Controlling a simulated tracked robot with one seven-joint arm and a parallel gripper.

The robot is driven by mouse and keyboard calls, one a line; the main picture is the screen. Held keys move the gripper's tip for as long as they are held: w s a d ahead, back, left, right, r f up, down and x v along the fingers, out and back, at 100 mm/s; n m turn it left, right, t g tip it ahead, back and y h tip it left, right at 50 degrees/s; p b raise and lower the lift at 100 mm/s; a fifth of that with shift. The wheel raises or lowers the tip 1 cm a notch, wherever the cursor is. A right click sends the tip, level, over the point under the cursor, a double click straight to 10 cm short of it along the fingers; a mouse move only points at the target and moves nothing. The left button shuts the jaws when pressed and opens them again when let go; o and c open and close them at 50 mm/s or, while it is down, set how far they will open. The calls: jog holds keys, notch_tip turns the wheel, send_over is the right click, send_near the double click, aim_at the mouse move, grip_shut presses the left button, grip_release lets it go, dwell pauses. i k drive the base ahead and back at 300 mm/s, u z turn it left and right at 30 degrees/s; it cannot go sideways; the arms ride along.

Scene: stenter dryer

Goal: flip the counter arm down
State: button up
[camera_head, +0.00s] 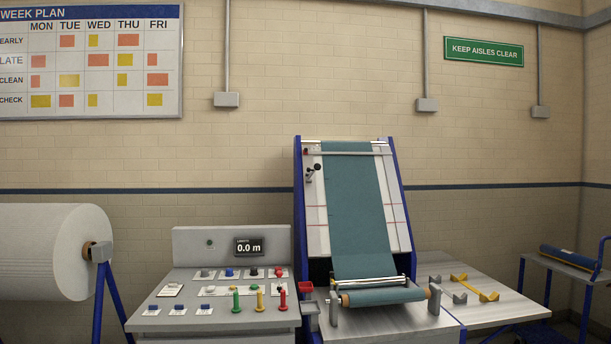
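What looks like the counter arm (311,174) is a small dark lever with a round black end, at the upper left of the sloped white board (315,222). Its black end points up and to the right, beside the left edge of the teal cloth (356,205). I cannot tell whether it touches the cloth. The counter display (249,247) on the grey console reads 0.0 m. My gripper is not in view.
The grey console (215,262) with buttons and green, yellow and red levers stands left of the board. A teal roll (382,297) lies across the board's foot. A big white roll (50,250) is at far left. A side table (480,277) holds yellow and grey brackets.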

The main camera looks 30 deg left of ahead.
aim_at(317, 166)
jog(key=u, duration=1.4)
jog(key=i, duration=0.95)
jog(key=u, duration=0.5)
jog(key=k, duration=1.35)
jog(key=u, duration=0.85)
jog(key=i, duration=1)
jog(key=u, duration=0.25)
